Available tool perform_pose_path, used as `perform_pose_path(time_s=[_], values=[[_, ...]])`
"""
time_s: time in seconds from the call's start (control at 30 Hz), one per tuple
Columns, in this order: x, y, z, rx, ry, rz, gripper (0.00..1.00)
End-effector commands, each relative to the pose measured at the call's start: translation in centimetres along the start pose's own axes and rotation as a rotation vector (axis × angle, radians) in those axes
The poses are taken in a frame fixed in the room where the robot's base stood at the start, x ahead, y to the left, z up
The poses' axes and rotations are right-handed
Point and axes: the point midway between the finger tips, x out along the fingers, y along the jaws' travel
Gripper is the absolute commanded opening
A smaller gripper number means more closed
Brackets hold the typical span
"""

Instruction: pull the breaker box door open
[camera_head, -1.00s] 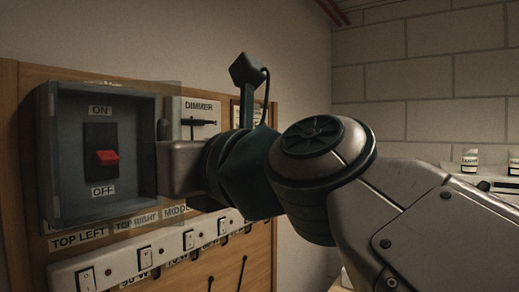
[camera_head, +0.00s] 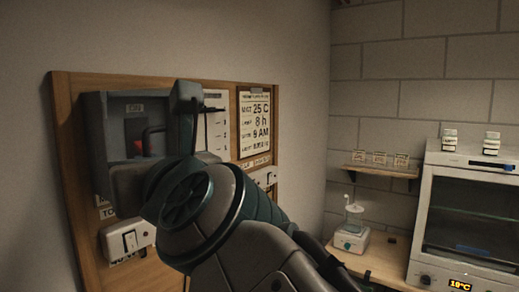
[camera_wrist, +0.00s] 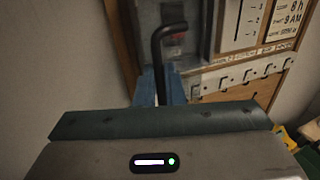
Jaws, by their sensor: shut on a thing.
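The grey breaker box (camera_head: 97,135) hangs on the wooden wall board, with a red switch (camera_head: 135,146) under an ON label. Its clear door is hard to make out, so I cannot tell how far it stands open. A black bent door handle (camera_head: 147,137) shows in front of the switch. In the wrist view the handle (camera_wrist: 160,48) runs down between the two blue fingers of my gripper (camera_wrist: 161,88), which is shut on it.
To the right are a small shelf (camera_head: 381,171), a bench with a small device (camera_head: 350,238), and a white oven-like cabinet (camera_head: 470,215).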

Motion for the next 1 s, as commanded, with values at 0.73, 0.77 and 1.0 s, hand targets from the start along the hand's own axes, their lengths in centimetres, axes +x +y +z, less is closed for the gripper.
perform_pose_path(time_s=[0.73, 0.77, 1.0], values=[[0.19, -0.22, 0.42, -0.002, -0.008, -0.031, 0.30], [0.19, -0.22, 0.39, -0.002, -0.008, -0.030, 0.30], [0.17, -0.18, 0.18, 0.000, -0.005, -0.024, 0.30]])
